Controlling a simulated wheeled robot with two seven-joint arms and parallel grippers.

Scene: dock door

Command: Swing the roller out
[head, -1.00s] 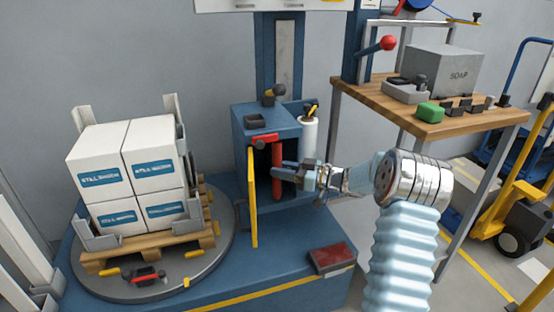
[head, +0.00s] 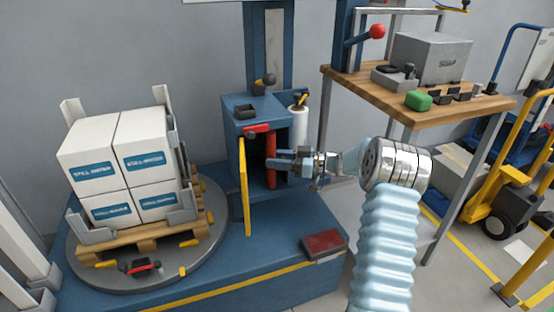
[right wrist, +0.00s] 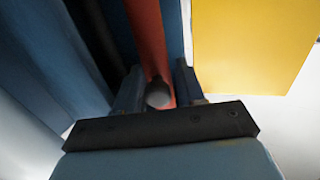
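The red upright roller (head: 270,160) is in the dark opening of the blue cabinet (head: 237,125), behind an open yellow door (head: 244,190). My right gripper (head: 279,160) reaches in from the right, with its fingertips at the roller. In the right wrist view the red roller (right wrist: 147,35) runs up past two separated fingers (right wrist: 158,88). A grey round end shows between them. Whether the fingers touch the roller cannot be told. The yellow door (right wrist: 250,45) is to the right there. My left gripper is not in view.
A turntable (head: 85,272) with a pallet of white boxes (head: 120,165) is at left. A white roll (head: 299,125) stands beside the cabinet. A dark red block (head: 324,243) lies on the blue base. A wooden bench (head: 455,112) and a yellow pallet truck (head: 490,205) are at right.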

